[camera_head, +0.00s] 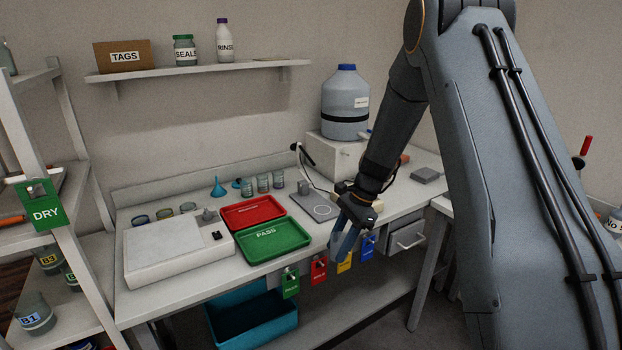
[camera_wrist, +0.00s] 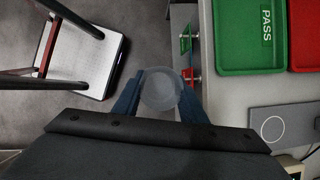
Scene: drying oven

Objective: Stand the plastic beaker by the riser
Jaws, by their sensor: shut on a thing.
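The plastic beaker (camera_wrist: 158,90) is round, clear and greyish. In the wrist view it sits between the two blue fingers of my gripper (camera_wrist: 158,103), which are shut on it. In the head view my gripper (camera_head: 346,242) hangs at the bench's front edge, and I cannot make the beaker out there. The wrist view shows floor beyond the beaker, with the bench edge to its right. The riser seems to be the pale box (camera_head: 333,153) at the back right of the bench, with a blue-capped carboy (camera_head: 346,103) standing on it.
Green PASS tray (camera_head: 272,240) and red tray (camera_head: 253,212) lie left of my gripper. A grey plate with a ring mark (camera_head: 316,207) lies before the riser. Coloured padlock tags (camera_head: 319,269) hang along the front edge. Several small jars (camera_head: 263,183) stand behind the trays.

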